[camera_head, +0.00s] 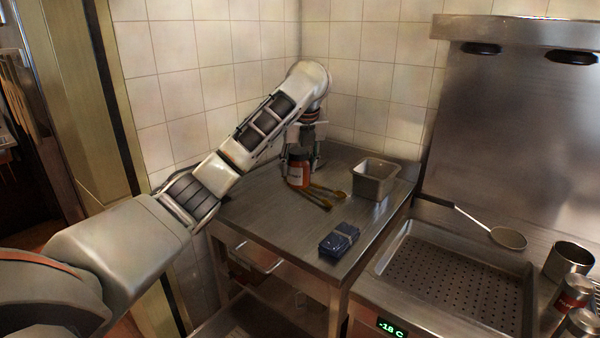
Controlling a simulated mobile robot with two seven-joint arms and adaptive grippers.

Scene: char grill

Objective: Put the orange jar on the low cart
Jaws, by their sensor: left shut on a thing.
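The orange jar (298,171) stands upright near the back of a steel table (265,215) in the head view. It has a pale label and a dark lid area partly hidden by my gripper. My left gripper (301,160) reaches down from above and is shut on the jar, with its fingers around the jar's sides. I cannot tell whether the jar's base touches the tabletop. A lower shelf (262,304) shows beneath the table. No separate low cart can be made out. My right gripper is not in view.
Tongs (318,197) lie right beside the jar. A square steel pan (374,180) stands to the right, and a dark blue box (339,240) sits near the front. A perforated fryer basin (450,285) and a ladle (507,238) are at the right. Tiled walls close off the back.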

